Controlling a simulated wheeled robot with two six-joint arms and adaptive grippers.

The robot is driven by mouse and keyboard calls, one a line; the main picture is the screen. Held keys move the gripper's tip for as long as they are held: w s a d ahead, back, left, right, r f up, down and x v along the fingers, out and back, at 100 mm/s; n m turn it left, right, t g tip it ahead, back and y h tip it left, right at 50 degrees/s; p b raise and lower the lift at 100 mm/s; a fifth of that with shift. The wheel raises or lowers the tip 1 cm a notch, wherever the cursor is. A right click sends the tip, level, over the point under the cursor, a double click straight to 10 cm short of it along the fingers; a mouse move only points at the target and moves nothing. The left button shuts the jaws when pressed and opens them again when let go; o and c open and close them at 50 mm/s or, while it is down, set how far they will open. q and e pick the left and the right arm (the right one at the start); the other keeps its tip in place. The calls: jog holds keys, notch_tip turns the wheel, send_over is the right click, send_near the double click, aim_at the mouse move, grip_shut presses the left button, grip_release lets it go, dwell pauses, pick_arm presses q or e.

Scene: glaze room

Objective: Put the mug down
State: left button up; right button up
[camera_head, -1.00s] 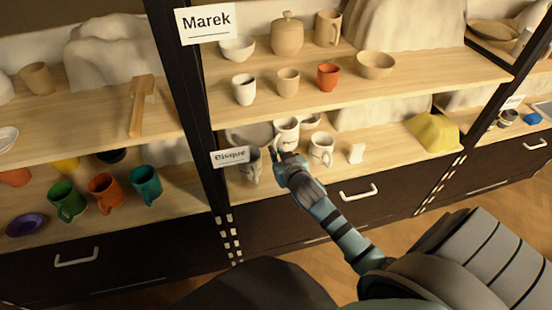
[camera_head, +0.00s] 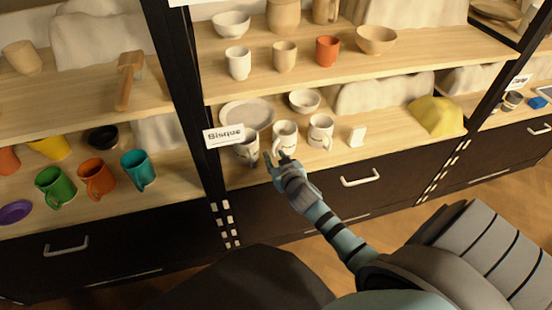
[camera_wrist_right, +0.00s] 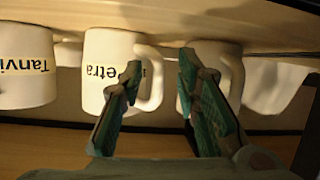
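A white mug (camera_head: 286,132) with dark lettering stands upright on the lower shelf, between two similar white mugs. In the right wrist view the mug (camera_wrist_right: 106,72) shows lettering ending in "etra", with its handle to the right. My right gripper (camera_head: 275,161) is just in front of the mug and empty. In the wrist view its two fingers (camera_wrist_right: 160,65) are spread apart, with the mug's handle seen between their tips; whether they touch it I cannot tell. My left gripper is not in view.
A white mug stands at the left (camera_head: 246,150), partly behind the Bisque sign (camera_head: 223,136), and another at the right (camera_head: 320,131). A plate (camera_head: 247,113) and a bowl (camera_head: 304,101) are behind. The upper shelf overhangs.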

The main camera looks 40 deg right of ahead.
jog(key=shift+r, duration=0.1)
jog(key=shift+s+a+r+p, duration=0.1)
jog(key=shift+s+p, duration=0.15)
jog(key=shift+p, duration=0.05)
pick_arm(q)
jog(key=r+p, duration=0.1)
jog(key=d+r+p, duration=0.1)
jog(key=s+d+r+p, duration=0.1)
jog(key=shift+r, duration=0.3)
pick_arm(e)
jog(key=v, duration=1.1)
jog(key=shift+s, duration=0.2)
